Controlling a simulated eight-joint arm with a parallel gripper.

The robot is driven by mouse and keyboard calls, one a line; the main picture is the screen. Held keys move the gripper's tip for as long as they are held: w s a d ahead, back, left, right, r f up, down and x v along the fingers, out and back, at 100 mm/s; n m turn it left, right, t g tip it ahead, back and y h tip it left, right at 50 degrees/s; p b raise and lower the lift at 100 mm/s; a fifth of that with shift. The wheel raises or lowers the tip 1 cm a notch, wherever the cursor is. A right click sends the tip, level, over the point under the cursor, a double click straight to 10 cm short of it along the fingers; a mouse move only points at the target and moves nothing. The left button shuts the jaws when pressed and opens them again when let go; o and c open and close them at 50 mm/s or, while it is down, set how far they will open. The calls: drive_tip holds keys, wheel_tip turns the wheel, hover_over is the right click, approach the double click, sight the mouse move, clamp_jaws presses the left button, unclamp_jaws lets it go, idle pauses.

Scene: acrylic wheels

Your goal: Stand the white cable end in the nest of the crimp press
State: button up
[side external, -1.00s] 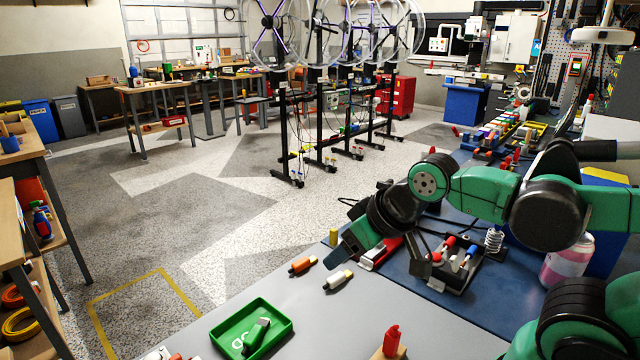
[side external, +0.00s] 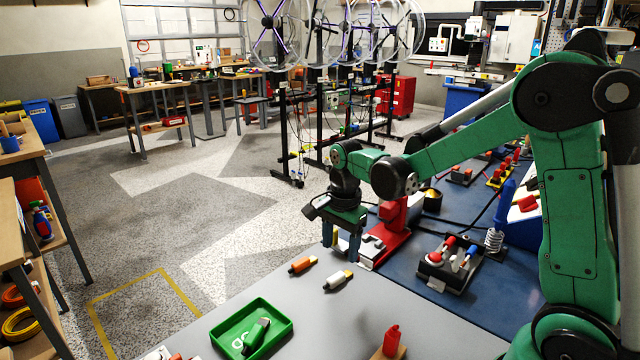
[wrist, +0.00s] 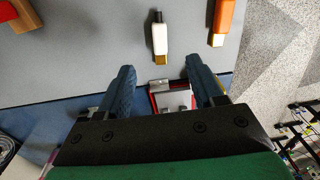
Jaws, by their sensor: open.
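The white cable end (side external: 338,280) lies on its side on the grey table, with a dark tip at one end and a yellowish one at the other. In the wrist view the white cable end (wrist: 160,38) lies ahead of the fingers, roughly centred between them. My gripper (side external: 342,246) is open and empty, pointing down behind the cable end and beside the crimp press. Its two blue fingers also show in the wrist view (wrist: 160,76). The red crimp press (side external: 394,222) has a grey block at its front. In the wrist view the press (wrist: 174,98) shows between the fingers; its nest is unclear.
An orange cable end (side external: 303,265) lies left of the white one. A red piece on a wooden block (side external: 391,343) stands in front. A dark holder (side external: 450,264) with red and blue handles stands right.

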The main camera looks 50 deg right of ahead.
sight(340, 274)
drive_tip(key=shift+w+d+f+m, duration=0.15)
drive_tip(key=shift+d+f+m, duration=0.2)
drive_tip(key=shift+f+m, duration=0.35)
drive_tip(key=shift+f, duration=2.7)
clamp_jaws()
